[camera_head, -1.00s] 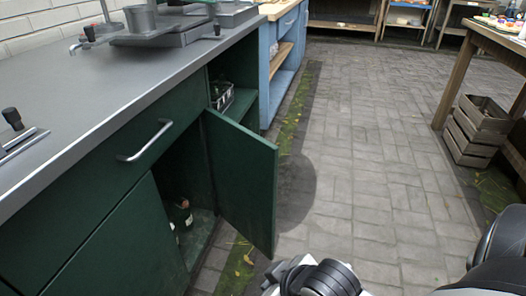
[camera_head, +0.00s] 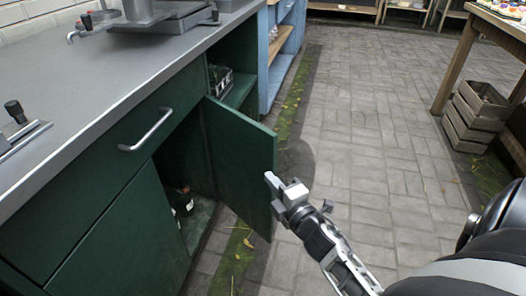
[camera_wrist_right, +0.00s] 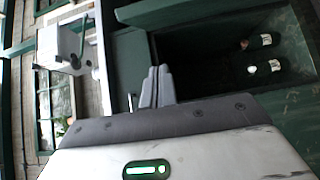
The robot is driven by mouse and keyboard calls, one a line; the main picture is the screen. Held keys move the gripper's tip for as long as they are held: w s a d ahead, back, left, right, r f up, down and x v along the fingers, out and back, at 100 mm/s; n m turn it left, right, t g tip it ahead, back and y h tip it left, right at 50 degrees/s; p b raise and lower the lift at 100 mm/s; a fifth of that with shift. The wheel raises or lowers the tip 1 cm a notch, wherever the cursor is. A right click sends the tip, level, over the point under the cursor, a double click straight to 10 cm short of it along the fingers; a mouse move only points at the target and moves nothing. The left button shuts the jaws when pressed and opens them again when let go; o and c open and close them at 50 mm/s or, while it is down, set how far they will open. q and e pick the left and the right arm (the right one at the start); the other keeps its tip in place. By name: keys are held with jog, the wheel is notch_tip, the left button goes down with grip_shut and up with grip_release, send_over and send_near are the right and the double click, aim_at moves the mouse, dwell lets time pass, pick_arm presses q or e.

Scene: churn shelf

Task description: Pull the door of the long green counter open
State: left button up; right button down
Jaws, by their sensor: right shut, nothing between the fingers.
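The long green counter (camera_head: 85,90) runs along the left under a grey top. Its hinged door (camera_head: 238,150) stands swung well out from the front, with the dark compartment open behind it. My right gripper (camera_head: 276,186) is beside the door's free edge, on the floor side. Its fingers are shut and empty; whether they touch the door I cannot tell. The shut fingers also show in the right wrist view (camera_wrist_right: 157,84), near the open compartment. Dark bottles (camera_head: 182,200) stand inside and also show in the wrist view (camera_wrist_right: 262,66). My left gripper is out of view.
A metal bar handle (camera_head: 146,132) sticks out from the drawer front above the compartment. A blue shelf unit (camera_head: 266,75) stands beyond the counter. A wooden crate (camera_head: 475,120) sits by a wooden table (camera_head: 455,65) at right. The paved floor (camera_head: 365,130) between is clear.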

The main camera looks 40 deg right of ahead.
aim_at(263, 151)
pick_arm(q)
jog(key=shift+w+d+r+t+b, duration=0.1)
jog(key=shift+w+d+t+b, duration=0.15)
jog(key=shift+b, duration=0.45)
pick_arm(e)
jog(key=shift+w+d, duration=0.75)
jog(key=shift+w, duration=1.05)
jog(key=shift+w+d, duration=0.75)
jog(key=shift+w, duration=1)
jog(key=shift+w+d, duration=0.75)
jog(key=shift+w, duration=1.05)
jog(key=shift+y, duration=0.3)
